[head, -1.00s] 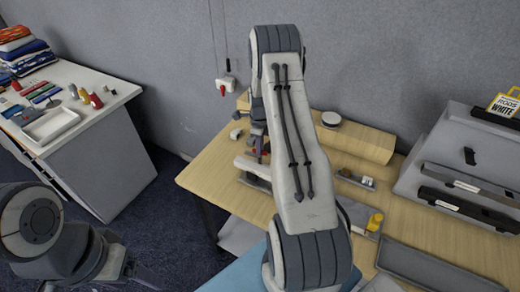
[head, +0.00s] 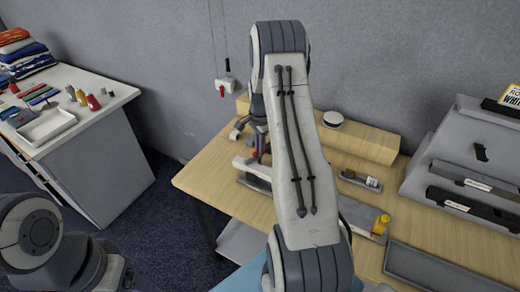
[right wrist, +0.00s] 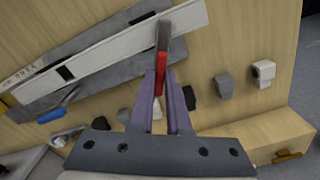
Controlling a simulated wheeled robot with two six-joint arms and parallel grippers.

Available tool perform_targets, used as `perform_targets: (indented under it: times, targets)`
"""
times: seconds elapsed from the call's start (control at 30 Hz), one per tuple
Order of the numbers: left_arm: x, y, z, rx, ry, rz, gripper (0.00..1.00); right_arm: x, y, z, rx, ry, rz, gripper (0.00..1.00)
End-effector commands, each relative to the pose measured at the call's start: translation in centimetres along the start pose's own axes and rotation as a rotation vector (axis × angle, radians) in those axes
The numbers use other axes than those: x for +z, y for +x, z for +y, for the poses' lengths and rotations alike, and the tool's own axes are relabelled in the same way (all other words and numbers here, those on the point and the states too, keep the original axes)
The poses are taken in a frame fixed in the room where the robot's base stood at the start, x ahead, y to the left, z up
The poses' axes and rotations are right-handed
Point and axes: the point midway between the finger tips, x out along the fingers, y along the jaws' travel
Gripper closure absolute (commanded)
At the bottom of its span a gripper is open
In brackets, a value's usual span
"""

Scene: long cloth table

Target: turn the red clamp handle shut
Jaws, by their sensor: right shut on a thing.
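The red clamp handle (right wrist: 160,62) shows in the right wrist view between the two purple fingers of my right gripper (right wrist: 163,85), which is shut on it. The handle's dark upper end crosses a long white bar (right wrist: 95,58). In the head view my right arm hides most of the clamp; the white bar shows only in part (head: 251,166), and the right gripper (head: 259,148) is small and partly covered. My left arm stands at the lower left of the head view, and its gripper jaws do not show.
In the right wrist view, a blue-handled tool (right wrist: 52,115) lies left of the gripper, and grey and white blocks (right wrist: 223,86) lie to the right. In the head view, a yellow-capped item (head: 381,223) and a grey tray (head: 440,272) are on the wooden table, right of my arm.

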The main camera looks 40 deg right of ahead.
Motion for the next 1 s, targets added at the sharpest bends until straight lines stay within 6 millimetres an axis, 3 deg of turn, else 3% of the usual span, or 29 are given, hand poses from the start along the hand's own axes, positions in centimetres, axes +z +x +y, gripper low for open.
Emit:
perform_targets:
  times: [0.5, 1.0]
  targets:
    - [0.1, 1.3, -0.1, 0.0, -0.001, 0.0, 0.28, -0.1, -0.1, -0.1, -0.003, -0.391, 0.002, 1.0]
    - [0.1, 1.5, -0.1, 0.0, -0.001, 0.0, 0.28, -0.1, -0.2, -0.1, -0.004, -0.499, 0.003, 1.0]
